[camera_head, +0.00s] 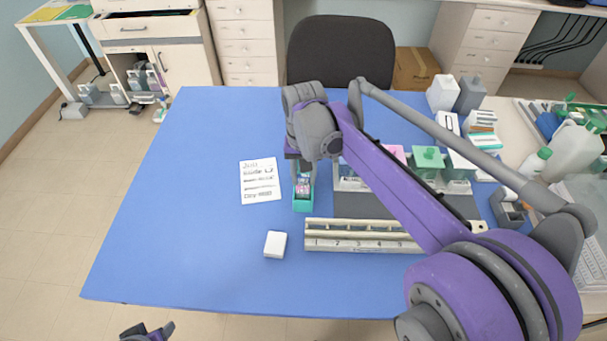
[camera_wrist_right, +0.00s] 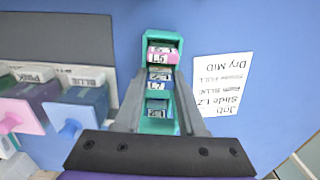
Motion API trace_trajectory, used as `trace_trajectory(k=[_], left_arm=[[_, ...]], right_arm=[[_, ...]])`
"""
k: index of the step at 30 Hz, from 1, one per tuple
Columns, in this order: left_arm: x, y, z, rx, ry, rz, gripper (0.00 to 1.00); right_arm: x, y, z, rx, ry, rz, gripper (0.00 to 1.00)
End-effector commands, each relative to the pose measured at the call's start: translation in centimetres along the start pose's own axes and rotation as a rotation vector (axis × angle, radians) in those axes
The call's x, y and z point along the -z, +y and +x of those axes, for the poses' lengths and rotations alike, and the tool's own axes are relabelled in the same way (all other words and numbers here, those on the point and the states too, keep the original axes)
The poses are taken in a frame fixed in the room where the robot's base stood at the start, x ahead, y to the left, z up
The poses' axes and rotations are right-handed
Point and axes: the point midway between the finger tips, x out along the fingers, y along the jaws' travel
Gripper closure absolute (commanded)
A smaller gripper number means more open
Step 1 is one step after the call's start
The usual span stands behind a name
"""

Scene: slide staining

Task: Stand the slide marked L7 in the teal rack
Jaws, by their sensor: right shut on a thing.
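The teal rack (camera_head: 303,206) stands on the blue table below my right gripper (camera_head: 303,163); it also shows in the right wrist view (camera_wrist_right: 174,38). In that view the slide marked L7 (camera_wrist_right: 158,80), with a blue label end, is between the two fingertips of my right gripper (camera_wrist_right: 159,84), which is shut on it. It lies over the rack; I cannot tell whether its lower edge is seated. A pink-ended slide marked L5 (camera_wrist_right: 161,55) is in the rack beyond it, and another blue-ended slide (camera_wrist_right: 156,104) is nearer. My left gripper (camera_head: 150,331) is at the bottom edge, its jaws unclear.
A written note (camera_head: 260,181) lies left of the rack. A white block (camera_head: 275,244) and a numbered rail (camera_head: 350,244) lie in front. Staining jars with coloured lids (camera_head: 428,158) stand right of it, partly behind my arm. The table's left side is clear.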

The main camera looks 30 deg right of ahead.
Motion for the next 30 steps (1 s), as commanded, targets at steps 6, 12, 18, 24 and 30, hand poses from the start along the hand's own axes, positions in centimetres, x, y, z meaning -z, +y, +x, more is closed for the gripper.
trace_trajectory(k=[6,12,18,24,30], left_arm=[[-0.1,0.0,0.1,0.000,-0.001,0.000,0.50],[-0.1,0.0,0.1,0.000,-0.001,0.000,0.50],[-0.1,0.0,0.1,0.000,-0.001,0.000,0.50],[-0.1,0.0,0.1,0.000,0.000,0.000,0.50],[0.2,0.0,-0.2,0.000,0.001,0.000,0.50]], right_arm=[[0.0,0.0,0.3,0.000,0.000,0.000,1.00],[0.0,0.0,0.3,0.000,0.000,0.000,0.28],[0.0,0.0,0.3,0.000,0.000,0.000,0.26],[0.0,0.0,-0.4,0.000,0.000,0.000,0.26],[0.0,0.0,-3.9,0.000,0.000,0.000,0.26]])
